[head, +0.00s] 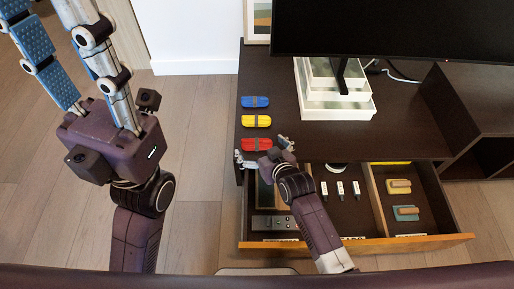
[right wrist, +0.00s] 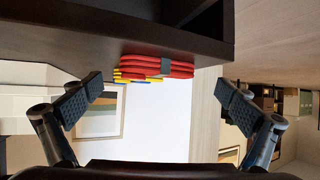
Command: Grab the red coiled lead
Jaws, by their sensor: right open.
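The red coiled lead (head: 257,144) lies on the dark cabinet top near its front left corner, with a dark band around its middle. In the right wrist view the red lead (right wrist: 140,65) appears between and beyond my fingertips, not touched. My right gripper (head: 263,154) is open, just in front of the red lead, with a finger to either side; it also shows in the right wrist view (right wrist: 160,88). My left gripper (head: 62,40) is open and empty, raised over the floor at the left.
A yellow coiled lead (head: 257,121) and a blue one (head: 255,102) lie behind the red one. An open drawer (head: 420,242) below my right arm holds a remote (head: 272,223), small white items and two brushes or sponges (head: 399,187). A monitor (head: 400,30) stands on white boxes (head: 335,108).

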